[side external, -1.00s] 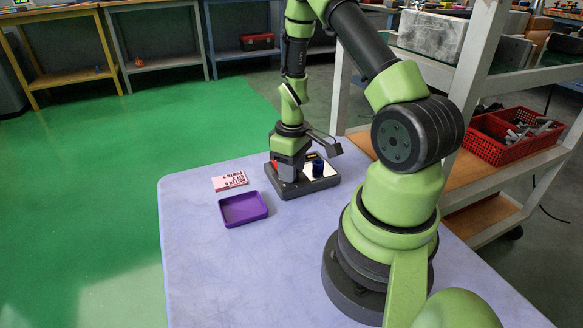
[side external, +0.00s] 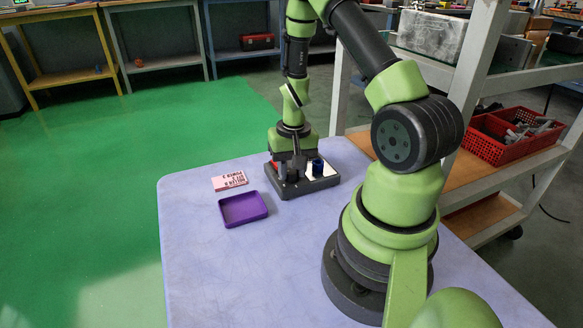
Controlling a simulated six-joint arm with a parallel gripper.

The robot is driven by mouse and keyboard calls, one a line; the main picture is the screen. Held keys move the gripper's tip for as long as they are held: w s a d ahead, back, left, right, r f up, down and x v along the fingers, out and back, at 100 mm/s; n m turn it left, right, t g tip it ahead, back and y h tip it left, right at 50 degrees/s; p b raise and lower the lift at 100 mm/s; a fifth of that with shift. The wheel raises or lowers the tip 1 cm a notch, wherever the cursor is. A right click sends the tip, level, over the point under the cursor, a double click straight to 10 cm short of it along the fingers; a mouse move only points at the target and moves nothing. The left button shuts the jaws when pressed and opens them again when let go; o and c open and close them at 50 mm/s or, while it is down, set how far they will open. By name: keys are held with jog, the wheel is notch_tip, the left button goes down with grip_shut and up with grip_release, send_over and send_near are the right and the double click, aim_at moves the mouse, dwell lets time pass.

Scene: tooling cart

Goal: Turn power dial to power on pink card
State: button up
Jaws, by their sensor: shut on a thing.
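A pink card (side external: 229,182) with dark lettering lies on the table, left of a dark control box (side external: 322,184); the lettering is too small to read surely. The box has a red part at its left and a white panel at its right, with a blue knob (side external: 318,168) standing on the white panel. My gripper (side external: 289,175) points down over the left part of the box, beside the blue knob and apart from it. It is shut on a dial there, which the gripper mostly hides. The dial's setting cannot be read.
A purple tray (side external: 243,209), empty, sits in front of the card. The pale table (side external: 240,280) is clear at the front and left. A white shelf cart with a red basket (side external: 510,137) stands at the right.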

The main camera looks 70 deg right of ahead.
aim_at(293, 171)
jog(key=shift+m, duration=1)
jog(key=o, duration=0.9)
jog(key=shift+o, duration=0.2)
notch_tip(293, 171, up, 10)
jog(key=shift+s, duration=0.15)
